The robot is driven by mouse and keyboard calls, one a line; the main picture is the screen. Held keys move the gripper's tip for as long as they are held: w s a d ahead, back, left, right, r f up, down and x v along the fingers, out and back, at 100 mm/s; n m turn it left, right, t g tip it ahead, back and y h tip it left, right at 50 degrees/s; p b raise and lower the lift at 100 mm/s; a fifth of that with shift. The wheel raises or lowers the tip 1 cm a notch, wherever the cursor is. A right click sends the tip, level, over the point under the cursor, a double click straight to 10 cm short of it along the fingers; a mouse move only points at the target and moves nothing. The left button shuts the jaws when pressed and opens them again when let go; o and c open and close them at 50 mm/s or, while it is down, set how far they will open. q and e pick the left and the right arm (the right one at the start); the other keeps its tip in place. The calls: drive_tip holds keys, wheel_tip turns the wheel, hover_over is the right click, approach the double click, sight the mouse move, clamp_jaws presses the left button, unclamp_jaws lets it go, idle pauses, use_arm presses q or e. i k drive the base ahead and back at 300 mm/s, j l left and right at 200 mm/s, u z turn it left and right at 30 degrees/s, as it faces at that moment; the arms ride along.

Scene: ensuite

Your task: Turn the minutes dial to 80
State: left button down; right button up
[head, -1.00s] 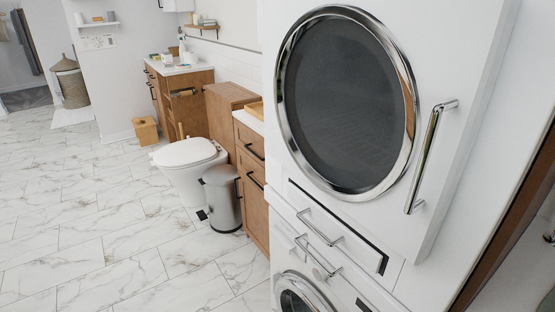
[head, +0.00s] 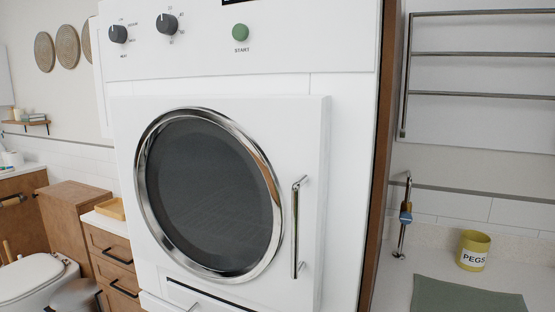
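The white dryer (head: 345,130) fills the middle of the head view, with its round dark-glass door (head: 210,190) closed. On its top panel are two dark knobs. The right knob (head: 167,23) has numbers around it and looks like the minutes dial; the numbers are too small to read surely. The left knob (head: 118,34) has small word labels. A green start button (head: 240,32) sits to the right of them. The panel's top edge is cut off by the frame. Neither of my grippers is in view.
A vertical chrome handle (head: 298,228) sticks out from the dryer door. Wooden cabinets (head: 108,252) and a toilet (head: 38,281) stand at left.

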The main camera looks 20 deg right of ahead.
sight(168, 24)
drive_tip(key=j+z, duration=0.35)
drive_tip(key=k+j+z, duration=0.3)
drive_tip(key=j+z, duration=0.35)
drive_tip(key=k+j, duration=0.05)
drive_tip(key=j, duration=0.05)
